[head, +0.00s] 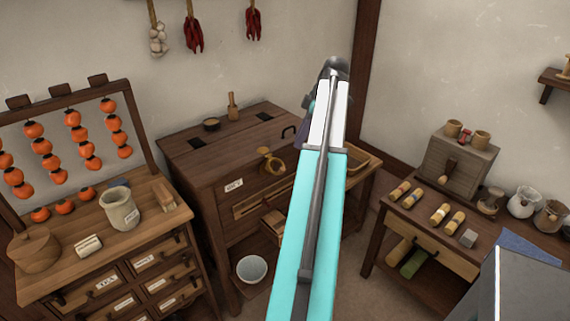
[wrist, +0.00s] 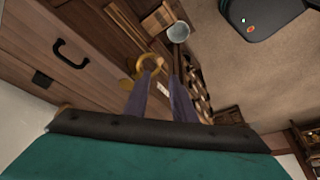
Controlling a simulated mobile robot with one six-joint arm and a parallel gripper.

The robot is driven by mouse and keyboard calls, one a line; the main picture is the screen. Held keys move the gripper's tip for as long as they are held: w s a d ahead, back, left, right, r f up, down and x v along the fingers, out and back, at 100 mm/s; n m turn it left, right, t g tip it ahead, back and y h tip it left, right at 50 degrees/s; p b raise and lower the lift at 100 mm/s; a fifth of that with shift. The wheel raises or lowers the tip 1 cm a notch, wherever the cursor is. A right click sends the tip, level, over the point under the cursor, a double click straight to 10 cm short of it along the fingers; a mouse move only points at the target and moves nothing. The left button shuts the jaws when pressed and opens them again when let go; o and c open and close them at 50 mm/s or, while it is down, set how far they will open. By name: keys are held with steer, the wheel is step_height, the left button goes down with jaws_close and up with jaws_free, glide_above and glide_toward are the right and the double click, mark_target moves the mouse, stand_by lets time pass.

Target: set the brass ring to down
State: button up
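The brass ring (head: 272,161) is on the front of the dark wooden chest (head: 205,175), left of my arm in the head view. Its exact turn is hard to read there. In the wrist view the brass ring (wrist: 148,63) shows as a yellow curve at the tip of the left finger, partly covered by it. My gripper (wrist: 163,66) has its two dark purple fingers apart with a gap between the tips. I cannot tell whether a finger touches the ring. In the head view my arm hides most of the gripper.
A pale bowl (head: 252,269) stands low under the chest front. A drawer cabinet with a jar (head: 119,210) and hanging orange fruit is at left. A side table with a wooden box (head: 459,160) and several rolls is at right. Open floor lies between.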

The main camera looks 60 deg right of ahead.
mark_target(283, 168)
steer(key=shift+p+x, duration=1.8)
steer(key=shift+x, duration=4.6)
steer(key=shift+c, duration=0.5)
jaws_close()
steer(key=shift+s+d, duration=0.1)
steer(key=shift+s, duration=0.05)
steer(key=shift+a+f, duration=0.15)
steer(key=shift+a, duration=0.05)
